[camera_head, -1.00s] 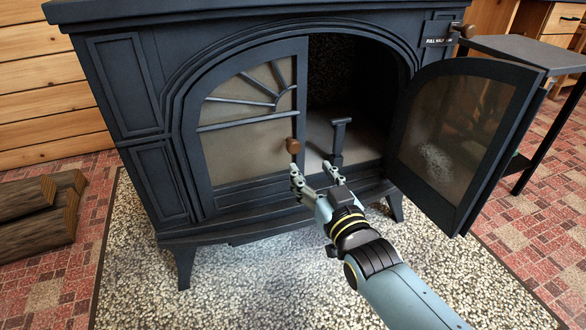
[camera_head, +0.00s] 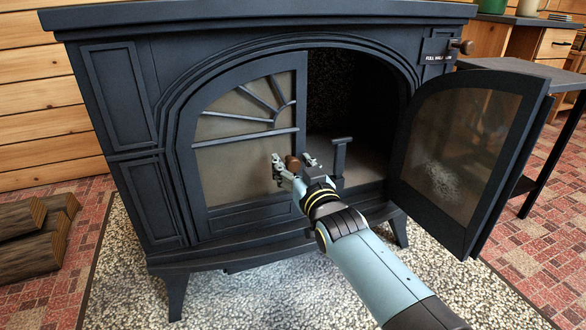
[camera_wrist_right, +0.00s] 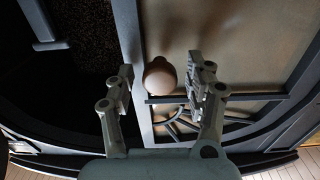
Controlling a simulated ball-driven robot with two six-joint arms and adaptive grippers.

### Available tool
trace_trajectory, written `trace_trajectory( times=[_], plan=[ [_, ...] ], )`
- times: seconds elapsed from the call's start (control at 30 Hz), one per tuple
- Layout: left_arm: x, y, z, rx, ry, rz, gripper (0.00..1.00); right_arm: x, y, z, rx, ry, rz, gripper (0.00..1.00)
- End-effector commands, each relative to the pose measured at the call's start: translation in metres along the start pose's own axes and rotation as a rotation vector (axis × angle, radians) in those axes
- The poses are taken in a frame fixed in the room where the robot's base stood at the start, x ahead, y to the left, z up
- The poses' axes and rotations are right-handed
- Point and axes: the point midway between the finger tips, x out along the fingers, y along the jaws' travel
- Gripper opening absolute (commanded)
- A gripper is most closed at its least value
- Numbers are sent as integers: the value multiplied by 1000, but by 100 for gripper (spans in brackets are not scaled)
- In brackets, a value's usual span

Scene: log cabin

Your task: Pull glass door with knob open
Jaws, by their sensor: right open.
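The left glass door (camera_head: 240,150) of the dark stove is closed, with an arched glass pane and sunburst bars. Its brown round knob (camera_head: 293,163) sits near the door's right edge. My right gripper (camera_head: 295,163) is open at the knob, its fingers on either side of it in the head view. In the right wrist view the knob (camera_wrist_right: 160,76) shows between the two open fingers (camera_wrist_right: 160,88), with gaps on both sides. The right glass door (camera_head: 462,145) stands swung open to the right. My left gripper is not in view.
The stove (camera_head: 130,100) stands on a pebbled mat (camera_head: 260,300). Its opening shows a dark interior with an upright dark post (camera_head: 340,158). Split logs (camera_head: 35,232) lie at the left. A small dark side table (camera_head: 520,72) stands at the right, behind the open door.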

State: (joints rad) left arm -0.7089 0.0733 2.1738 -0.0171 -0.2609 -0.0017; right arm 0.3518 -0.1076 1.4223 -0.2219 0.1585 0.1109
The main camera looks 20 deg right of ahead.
Motion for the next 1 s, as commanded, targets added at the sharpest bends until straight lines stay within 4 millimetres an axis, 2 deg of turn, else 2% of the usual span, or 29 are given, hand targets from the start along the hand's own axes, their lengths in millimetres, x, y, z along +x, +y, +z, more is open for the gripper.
trace_trajectory(
  times=[0.37, 0.77, 1.0],
  plan=[
    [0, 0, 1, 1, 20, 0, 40, 4, 0, 0, 1, 0, 0, 53],
    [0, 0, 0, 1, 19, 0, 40, 3, 0, 0, 1, 0, 0, 1],
    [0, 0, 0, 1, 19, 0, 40, 3, 0, 0, 0, 0, 0, 0]
  ],
)
